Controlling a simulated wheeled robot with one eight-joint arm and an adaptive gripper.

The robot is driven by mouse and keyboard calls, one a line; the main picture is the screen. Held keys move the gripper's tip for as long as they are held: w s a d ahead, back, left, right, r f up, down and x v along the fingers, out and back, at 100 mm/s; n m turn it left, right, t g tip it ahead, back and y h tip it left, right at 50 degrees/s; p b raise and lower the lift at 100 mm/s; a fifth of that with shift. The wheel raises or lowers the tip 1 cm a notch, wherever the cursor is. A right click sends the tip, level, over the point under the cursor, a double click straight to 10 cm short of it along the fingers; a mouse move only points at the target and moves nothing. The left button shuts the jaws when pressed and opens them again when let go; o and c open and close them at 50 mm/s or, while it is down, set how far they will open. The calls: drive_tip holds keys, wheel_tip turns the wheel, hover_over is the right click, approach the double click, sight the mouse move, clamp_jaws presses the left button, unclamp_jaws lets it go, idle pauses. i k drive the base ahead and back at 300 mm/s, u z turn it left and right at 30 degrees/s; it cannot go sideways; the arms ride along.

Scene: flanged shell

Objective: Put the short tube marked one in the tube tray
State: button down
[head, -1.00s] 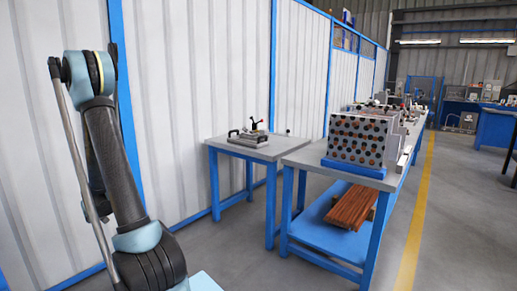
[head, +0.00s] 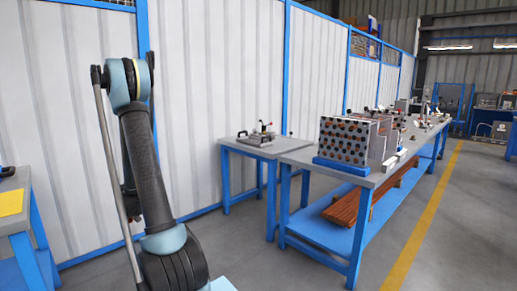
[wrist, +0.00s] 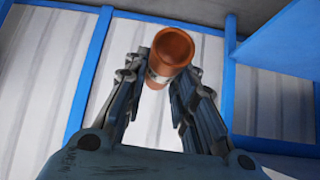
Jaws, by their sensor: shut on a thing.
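A short copper-coloured tube (wrist: 171,50) shows in the wrist view, held between the fingertips of my gripper (wrist: 162,78). My gripper is shut on it. The tube's open end faces up in the picture, and a pale band with unreadable marks wraps its lower part. In the head view my arm stands at the left, and the gripper and tube are out of sight there. I cannot make out a tube tray for certain in either view.
A long blue-legged table (head: 300,158) at the right bears a perforated rack (head: 345,140) with many tube ends. A small table (head: 240,147) with a clamp fixture (head: 262,136) stands beside it. Another table (head: 22,222) with a yellow sheet is at the left edge. Open floor lies right.

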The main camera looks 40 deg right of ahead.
sight(253, 144)
drive_tip(key=z, duration=0.1)
drive_tip(key=k, duration=0.25)
drive_tip(key=z, duration=1.45)
